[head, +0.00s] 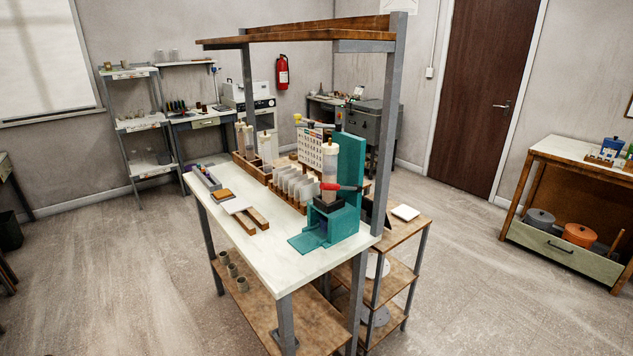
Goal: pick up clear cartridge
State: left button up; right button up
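A clear upright cylinder that looks like a cartridge (329,163) stands in the teal stand (350,160) at the front right of the workbench. A red-handled clamp (340,187) crosses near its lower part. Further back, similar pale clear cylinders (248,142) stand upright in a wooden rack (252,169). I cannot tell which of these is the task's clear cartridge. Neither of my grippers is in view.
The white-topped workbench (255,250) has grey posts and an overhead wooden shelf (310,30). A row of clear plates (295,187), wooden blocks (257,217) and a grey tray (207,177) lie on it. A wooden side shelf (400,235) adjoins it. Open floor (130,270) lies left.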

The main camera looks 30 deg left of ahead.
aim_at(330, 164)
jog(key=u, duration=1.6)
jog(key=i, duration=0.5)
